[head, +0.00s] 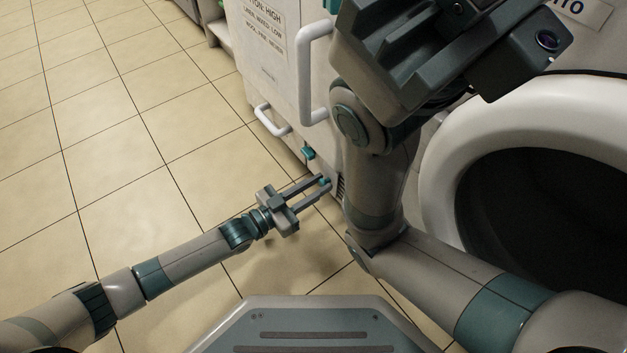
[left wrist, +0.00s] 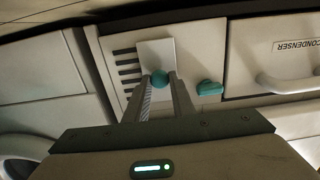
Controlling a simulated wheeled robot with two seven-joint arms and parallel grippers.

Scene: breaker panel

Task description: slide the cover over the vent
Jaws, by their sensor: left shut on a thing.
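The vent (left wrist: 128,70) is a column of dark slots in a pale panel, low on the machine's front; its slats also show in the head view (head: 340,187). The cover (left wrist: 157,52) is a plain light plate with a round teal knob (left wrist: 160,78). It stands just right of the visible slots in the left wrist view; whether it hides more slots I cannot tell. My left gripper (head: 322,185) is shut on the cover's knob, one finger on each side (left wrist: 160,90). My right gripper (head: 400,45) looms at the top of the head view; its fingers cannot be made out.
A teal latch (left wrist: 209,88) sits right of the cover. A drawer marked CONDENSER (left wrist: 290,60) with a white handle is further right. White handles (head: 304,75) stick out from the machine. A round dark opening (head: 545,215) is at right. Tiled floor (head: 120,150) is clear at left.

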